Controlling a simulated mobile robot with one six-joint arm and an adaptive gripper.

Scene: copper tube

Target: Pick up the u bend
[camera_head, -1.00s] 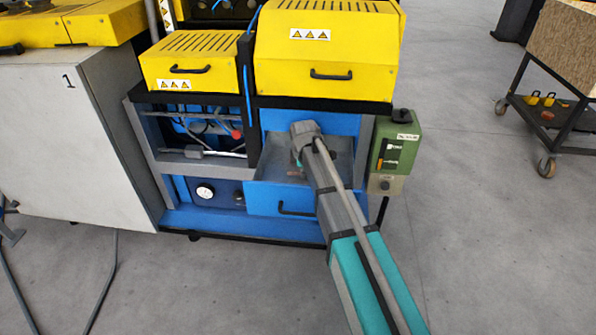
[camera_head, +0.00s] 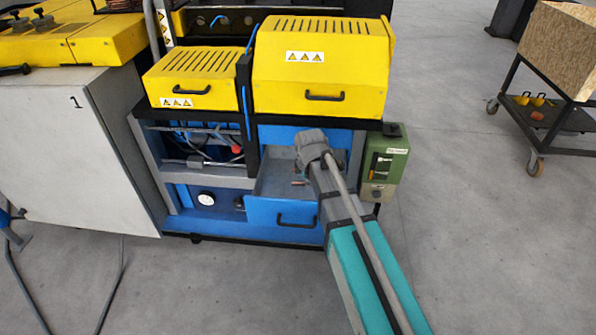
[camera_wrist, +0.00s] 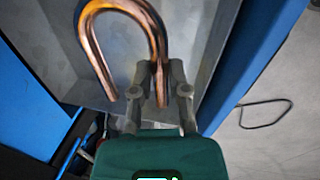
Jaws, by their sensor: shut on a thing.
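The u bend is a shiny copper tube (camera_wrist: 97,50) bent into a U, seen in the wrist view above the grey tray. Its curve points to the top of the picture. My gripper (camera_wrist: 159,82) is shut on the right leg of the u bend, near that leg's end. The left leg hangs free to the left of the fingers. In the head view my arm reaches into the open tray (camera_head: 270,183) of the blue machine. My gripper and the u bend are mostly hidden there behind my wrist.
The blue drawer front (camera_head: 284,219) with a black handle stands below the tray. A green control box (camera_head: 385,160) is close to the right of my arm. Yellow covers (camera_head: 318,65) overhang above. A wooden crate on a cart (camera_head: 566,48) stands at far right, with open floor between.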

